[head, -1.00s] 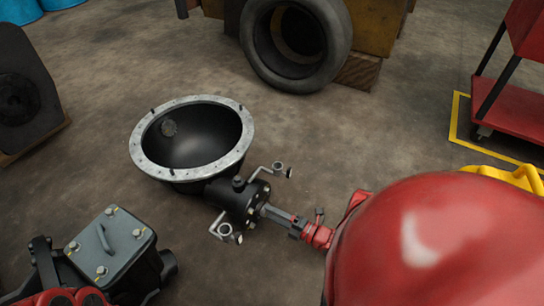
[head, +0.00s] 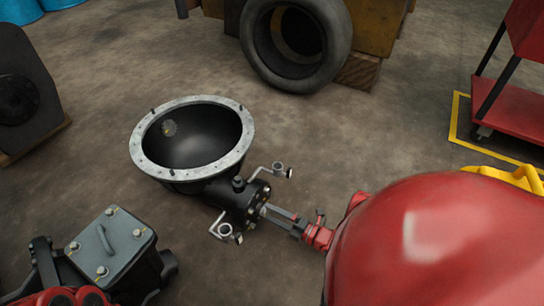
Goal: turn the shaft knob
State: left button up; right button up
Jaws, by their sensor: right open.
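A black bell-shaped housing (head: 232,198) with a wide pale bolted rim lies on the floor, its bowl facing up. Inside the bowl, a small round disc (head: 169,128) shows at the far left wall; I cannot tell whether it is the shaft's end. The housing's narrow end has a bolted flange and faces my right gripper (head: 268,212). The gripper's grey fingers point at this end and are open, close to or touching it. The shaft knob itself is not clearly visible there; the fingers cover that spot.
Two bent grey brackets with ring ends (head: 278,169) (head: 225,230) flank the narrow end. A dark unit with a grey bolted cover (head: 112,245) stands at the lower left. A tyre (head: 296,45) is behind, and a red cart (head: 510,95) is at right. Open floor lies between.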

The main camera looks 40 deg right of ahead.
pick_arm(q)
jog(key=r+t+p, duration=0.1)
jog(key=r+t+y+p, duration=0.1)
jog(key=t+p, duration=0.1)
jog(key=shift+w+a+r, duration=0.2)
jog(key=shift+a+r, duration=0.1)
jog(key=shift+r, duration=0.1)
pick_arm(e)
jog(key=v, duration=1.1)
jog(key=shift+s, duration=0.3)
